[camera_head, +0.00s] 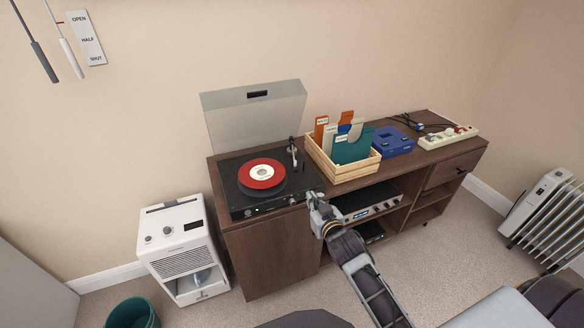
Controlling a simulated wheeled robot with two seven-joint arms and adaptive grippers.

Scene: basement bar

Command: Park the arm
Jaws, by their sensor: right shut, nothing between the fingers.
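The right arm (362,270) comes in from the bottom right and reaches toward the sideboard. Its right gripper (314,200) is shut and empty at the front right corner of the turntable (238,196). I cannot tell whether it touches the turntable. The turntable has a raised grey lid (226,123). A red record (261,174) with a white label lies on its platter. The tonearm (292,152) is small in view at the right of the platter, and I cannot tell whether it sits on its rest. My left gripper is not in view.
The wooden sideboard (258,262) carries a crate (352,171) of record sleeves, a blue box (393,141) and a power strip (447,137). An amplifier (370,203) sits on its shelf. A white dehumidifier (181,262) and green bin (132,312) stand left; a radiator (548,212) stands right.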

